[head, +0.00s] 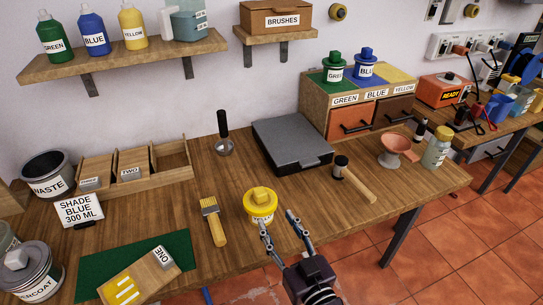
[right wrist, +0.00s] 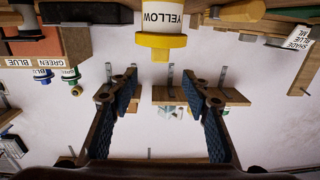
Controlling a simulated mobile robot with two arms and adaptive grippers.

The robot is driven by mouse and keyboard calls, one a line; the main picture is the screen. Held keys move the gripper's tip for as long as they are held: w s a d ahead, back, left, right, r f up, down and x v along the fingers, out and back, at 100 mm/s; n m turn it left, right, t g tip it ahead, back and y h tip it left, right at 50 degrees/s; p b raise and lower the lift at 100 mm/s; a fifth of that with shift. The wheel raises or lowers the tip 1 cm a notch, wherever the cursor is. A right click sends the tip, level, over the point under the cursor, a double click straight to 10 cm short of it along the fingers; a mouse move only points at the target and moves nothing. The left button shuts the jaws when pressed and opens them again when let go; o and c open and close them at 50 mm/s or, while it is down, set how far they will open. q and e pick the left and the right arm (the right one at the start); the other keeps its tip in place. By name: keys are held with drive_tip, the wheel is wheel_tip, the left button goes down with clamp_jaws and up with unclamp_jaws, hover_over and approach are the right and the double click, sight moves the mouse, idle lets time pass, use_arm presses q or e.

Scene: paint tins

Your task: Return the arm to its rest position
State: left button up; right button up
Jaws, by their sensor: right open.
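My right gripper (head: 278,218) is open and empty at the front edge of the wooden bench. A yellow tin (head: 260,209) with a yellow lid and knob stands upright on the bench, just beyond the left fingertip; I cannot tell whether they touch. In the right wrist view the image is upside down. There the yellow tin (right wrist: 165,22), labelled YELLOW, is at the top, beyond the two spread fingers (right wrist: 160,85), with nothing between them. My left gripper does not show.
A brush (head: 214,222) lies left of the tin and a mallet (head: 352,179) right of it. A grey case (head: 291,143) stands behind. A green mat (head: 105,274) with a wooden block lies front left. Shelves (head: 140,57) overhang the back. Open floor (head: 440,240) is at the right front.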

drive_tip(key=s+d+f+g+h, duration=0.3)
drive_tip(key=s+d+f+g, duration=0.45)
drive_tip(key=f, duration=0.25)
drive_tip(key=s+d+f+m+g+h, duration=0.3)
drive_tip(key=s+d+g, duration=0.45)
drive_tip(key=s, duration=0.75)
wheel_tip(320, 180, down, 28)
drive_tip(key=s+d+n, duration=0.1)
drive_tip(key=s, duration=0.2)
drive_tip(key=s+d+f, duration=0.3)
drive_tip(key=s+f, duration=1.2)
drive_tip(key=s, duration=0.1)
drive_tip(key=shift+d+f+g, duration=0.15)
drive_tip(key=shift+g, duration=0.25)
